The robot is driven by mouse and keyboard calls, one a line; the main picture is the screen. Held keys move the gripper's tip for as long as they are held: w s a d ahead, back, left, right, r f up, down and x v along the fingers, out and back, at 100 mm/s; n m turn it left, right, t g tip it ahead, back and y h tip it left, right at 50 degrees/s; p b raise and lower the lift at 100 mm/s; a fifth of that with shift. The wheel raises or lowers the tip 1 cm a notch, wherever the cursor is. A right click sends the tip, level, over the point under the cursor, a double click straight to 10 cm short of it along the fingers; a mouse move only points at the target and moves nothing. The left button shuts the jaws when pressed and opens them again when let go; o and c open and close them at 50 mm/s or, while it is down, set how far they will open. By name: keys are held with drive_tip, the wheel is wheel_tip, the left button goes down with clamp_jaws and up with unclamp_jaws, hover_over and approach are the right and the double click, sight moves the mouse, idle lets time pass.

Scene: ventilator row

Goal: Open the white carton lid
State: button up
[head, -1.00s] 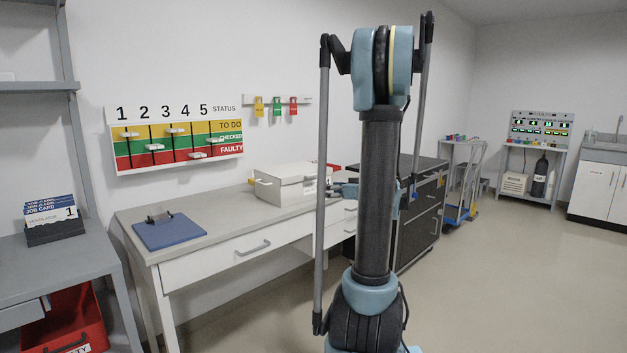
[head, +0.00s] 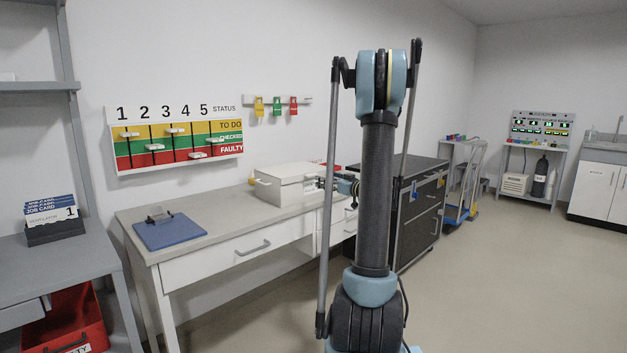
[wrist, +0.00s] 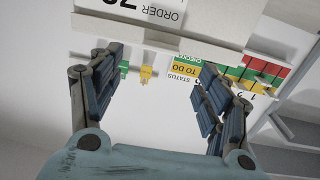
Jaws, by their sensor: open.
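The white carton (head: 284,187) stands on the grey-topped bench with its lid (head: 287,170) down. In the wrist view, which is upside down, the carton's labelled side (wrist: 215,18) and a lid edge (wrist: 150,36) fill the top. My gripper (wrist: 162,88) is open, its two dark fingers spread wide with nothing between them. In the head view my gripper (head: 328,184) is at the carton's right side, partly hidden by my arm. The fingertips are close to the lid edge; I cannot tell whether they touch.
A status board (head: 178,142) and hanging coloured tags (head: 276,106) are on the wall behind. A dark cabinet (head: 420,200) stands right of the bench. Floor at right is clear.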

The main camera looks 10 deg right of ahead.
sight(313, 175)
drive_tip(key=x, duration=0.9)
drive_tip(key=c, duration=1.5)
drive_tip(key=shift+d+r, duration=0.1)
drive_tip(key=shift+r, duration=0.05)
drive_tip(key=shift+c, duration=0.2)
